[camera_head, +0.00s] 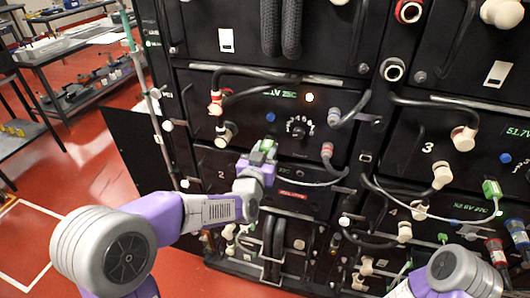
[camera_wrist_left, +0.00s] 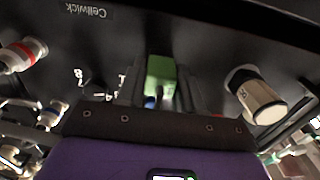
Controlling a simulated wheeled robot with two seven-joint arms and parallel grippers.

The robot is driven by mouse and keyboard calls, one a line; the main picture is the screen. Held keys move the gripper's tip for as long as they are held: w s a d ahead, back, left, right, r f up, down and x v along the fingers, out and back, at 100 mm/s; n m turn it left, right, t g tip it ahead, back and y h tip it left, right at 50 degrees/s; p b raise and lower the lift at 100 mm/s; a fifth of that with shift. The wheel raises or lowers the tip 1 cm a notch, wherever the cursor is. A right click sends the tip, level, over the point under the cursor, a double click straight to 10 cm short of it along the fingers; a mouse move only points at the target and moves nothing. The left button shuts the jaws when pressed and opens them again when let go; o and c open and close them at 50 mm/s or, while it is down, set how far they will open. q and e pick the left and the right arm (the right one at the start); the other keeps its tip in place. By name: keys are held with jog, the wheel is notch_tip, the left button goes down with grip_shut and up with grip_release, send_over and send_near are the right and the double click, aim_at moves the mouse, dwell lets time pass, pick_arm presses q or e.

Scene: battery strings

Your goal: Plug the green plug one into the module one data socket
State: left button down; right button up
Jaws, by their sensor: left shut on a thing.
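My left gripper (camera_head: 262,156) is in front of a black panel and shut on a green plug (camera_head: 267,145). In the left wrist view the green plug (camera_wrist_left: 160,78) sits between the dark fingers, close to the black panel face. A thin pale cable (camera_head: 315,184) runs right from near the gripper. The panel above the one marked 2 has a numbered dial (camera_head: 297,129) and a lit lamp (camera_head: 309,98); I read no number 1 on it. The data socket cannot be made out, and I cannot tell whether the plug touches the panel. The right gripper is not visible.
A red-banded connector (camera_head: 326,150) and a blue-banded one (camera_head: 334,117) with thick black cables are right of the plug. A pale connector (camera_wrist_left: 257,98) stands close in the wrist view. Another green plug (camera_head: 492,189) is at the right. Workbenches stand at the far left.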

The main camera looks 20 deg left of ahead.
pick_arm(q)
jog(key=c, duration=0.7)
grip_release()
jog(key=shift+w, duration=0.15)
jog(key=shift+o, duration=0.2)
jog(key=s+p, duration=0.1)
jog(key=s, duration=0.6)
jog(key=shift+s, duration=0.35)
